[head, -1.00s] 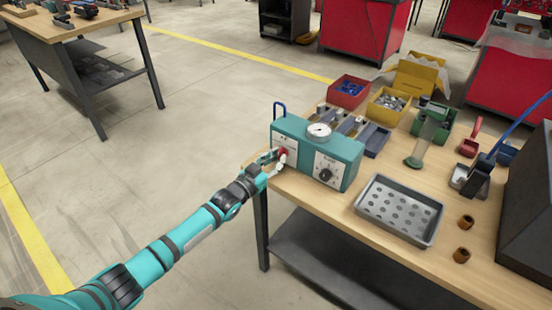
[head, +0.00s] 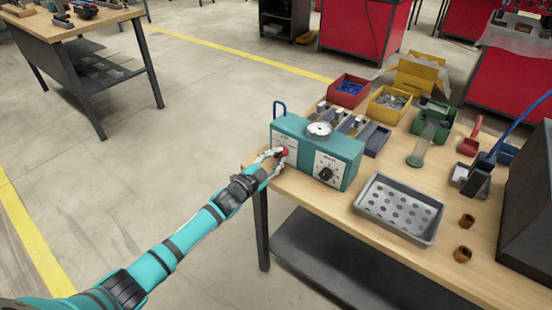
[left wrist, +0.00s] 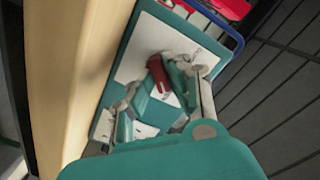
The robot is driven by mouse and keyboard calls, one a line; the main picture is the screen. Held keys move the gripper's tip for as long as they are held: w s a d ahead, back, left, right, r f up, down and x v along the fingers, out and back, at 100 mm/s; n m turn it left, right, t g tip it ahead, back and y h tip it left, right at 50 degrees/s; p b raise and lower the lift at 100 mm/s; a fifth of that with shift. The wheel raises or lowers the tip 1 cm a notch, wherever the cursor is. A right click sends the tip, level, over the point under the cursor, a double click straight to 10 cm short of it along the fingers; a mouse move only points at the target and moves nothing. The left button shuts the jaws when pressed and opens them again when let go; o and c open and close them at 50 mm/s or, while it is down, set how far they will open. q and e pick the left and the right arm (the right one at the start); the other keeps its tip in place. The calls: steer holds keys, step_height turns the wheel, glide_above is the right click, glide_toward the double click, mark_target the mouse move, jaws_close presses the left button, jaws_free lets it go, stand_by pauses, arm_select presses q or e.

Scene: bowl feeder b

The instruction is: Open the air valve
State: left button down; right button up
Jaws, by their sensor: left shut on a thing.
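A teal control box (head: 318,146) stands at the left corner of the workbench, with a round gauge (head: 319,129) on top and a black dial (head: 326,174) on its front. The red air valve handle (head: 282,153) is on the left part of the front, over a white label. My left gripper (head: 276,157) is shut on the valve handle, with its fingers on either side of it. In the left wrist view the red handle (left wrist: 158,76) shows between the fingers, set at a slant against the white plate. My right gripper is not in view.
A grey perforated tray (head: 430,239) lies right of the box, with two brown cylinders (head: 466,220) beside it. Red (head: 348,92) and yellow (head: 388,104) bins of small parts stand behind. The floor left of the bench is clear.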

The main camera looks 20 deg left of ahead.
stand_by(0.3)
arm_select(q)
steer(key=c, duration=1.3)
jaws_free()
steer(key=shift+s+a, duration=0.1)
steer(key=shift+s, duration=0.15)
steer(key=v, duration=1.1)
steer(key=shift+s, duration=0.25)
